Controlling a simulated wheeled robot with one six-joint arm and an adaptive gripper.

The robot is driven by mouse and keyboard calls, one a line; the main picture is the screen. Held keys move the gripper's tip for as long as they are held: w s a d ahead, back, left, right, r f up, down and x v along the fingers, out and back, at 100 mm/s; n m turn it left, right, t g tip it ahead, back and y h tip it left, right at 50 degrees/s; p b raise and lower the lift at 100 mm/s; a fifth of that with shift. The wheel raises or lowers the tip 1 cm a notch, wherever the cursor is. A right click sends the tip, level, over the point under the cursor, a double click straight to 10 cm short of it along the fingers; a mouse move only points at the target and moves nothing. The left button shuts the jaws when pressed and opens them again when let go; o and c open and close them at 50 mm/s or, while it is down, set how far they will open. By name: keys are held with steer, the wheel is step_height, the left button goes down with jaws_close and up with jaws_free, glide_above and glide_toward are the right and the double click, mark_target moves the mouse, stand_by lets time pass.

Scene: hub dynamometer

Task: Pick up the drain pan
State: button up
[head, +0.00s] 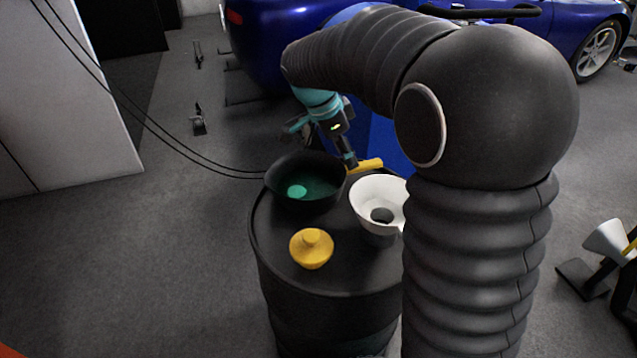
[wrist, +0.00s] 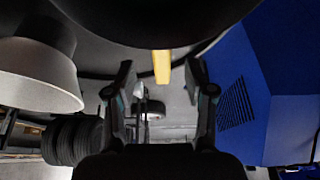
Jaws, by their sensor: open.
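The drain pan is a black round bowl (head: 327,193) on top of a black barrel, with a teal inside. A yellow bar (head: 368,165), seemingly its handle, sticks out at its far right rim. In the wrist view the pan's dark underside or wall (wrist: 160,22) fills the top, and the yellow bar (wrist: 161,66) shows between the fingertips. My gripper (head: 349,160) is beside the bar, partly hidden in the head view. In the wrist view my gripper (wrist: 160,80) is open with a finger on each side of the bar, with gaps to both.
The funnel shows at left in the wrist view (wrist: 38,75). A blue box (wrist: 245,90) stands close on the right. A blue car (head: 270,40) is behind.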

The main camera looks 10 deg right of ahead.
mark_target(328, 178)
steer(key=shift+d+x, duration=0.2)
steer(key=shift+x, duration=2.55)
steer(key=shift+w+r, duration=0.1)
steer(key=shift+w, duration=0.05)
jaws_close()
